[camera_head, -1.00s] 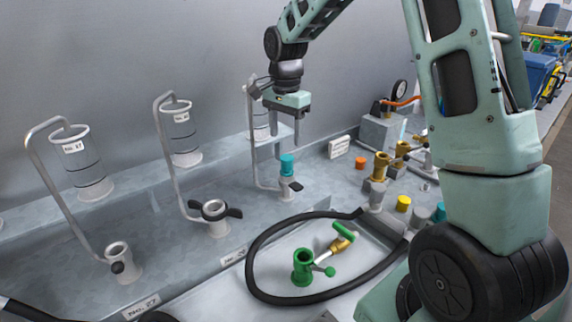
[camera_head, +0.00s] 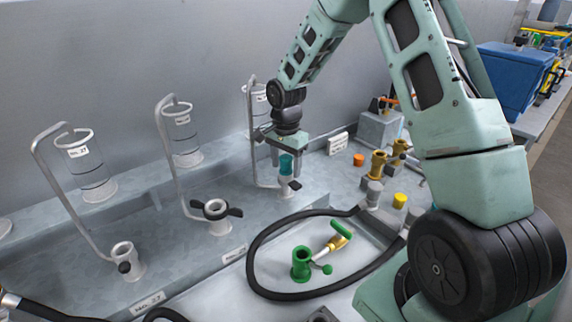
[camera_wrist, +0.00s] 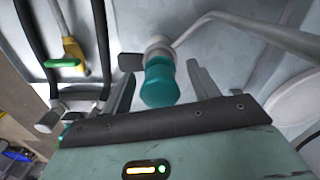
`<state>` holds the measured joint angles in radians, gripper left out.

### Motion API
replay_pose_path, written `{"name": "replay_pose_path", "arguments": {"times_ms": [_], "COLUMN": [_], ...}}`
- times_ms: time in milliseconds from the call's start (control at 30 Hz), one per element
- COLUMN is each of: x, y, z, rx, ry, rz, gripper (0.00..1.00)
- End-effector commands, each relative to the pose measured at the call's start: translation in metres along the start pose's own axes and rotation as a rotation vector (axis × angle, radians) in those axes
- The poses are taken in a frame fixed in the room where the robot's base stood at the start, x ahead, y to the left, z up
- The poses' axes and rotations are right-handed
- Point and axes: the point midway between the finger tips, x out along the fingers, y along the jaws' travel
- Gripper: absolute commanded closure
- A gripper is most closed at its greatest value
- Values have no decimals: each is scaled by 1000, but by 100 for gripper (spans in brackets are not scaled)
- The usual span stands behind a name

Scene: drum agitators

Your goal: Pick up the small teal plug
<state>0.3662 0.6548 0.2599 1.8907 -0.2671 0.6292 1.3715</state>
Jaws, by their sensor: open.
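The small teal plug (camera_head: 287,164) sits upright on top of a small grey fitting with a black handle, at the foot of the rightmost bent pipe. In the wrist view the teal plug (camera_wrist: 160,84) shows between my two fingers, with a visible gap on its right side. My gripper (camera_head: 287,170) is open and lowered from above, with its fingers on either side of the plug. My gripper also shows in the wrist view (camera_wrist: 158,88). I cannot tell whether either finger touches the plug.
An orange cap (camera_head: 359,159), brass fittings (camera_head: 377,164) and a yellow cap (camera_head: 399,200) stand to the right. A black hose (camera_head: 252,262) loops in front around a green valve (camera_head: 301,263). Bent pipes and clear cylinders (camera_head: 182,135) stand to the left and behind.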

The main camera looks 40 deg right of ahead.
Motion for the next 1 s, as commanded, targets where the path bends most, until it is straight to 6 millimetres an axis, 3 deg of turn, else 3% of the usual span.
{"name": "replay_pose_path", "arguments": {"times_ms": [67, 100, 267, 667, 1000], "x": [0, 0, 0, -10, -73], "y": [0, 0, 0, -1, -1], "z": [0, 0, 0, -1, -1], "rx": [0, 0, 0, 1, 0], "ry": [0, 0, 0, 3, 4], "rz": [0, 0, 0, -3, -4], "gripper": [40, 45, 88, 88, 88]}}
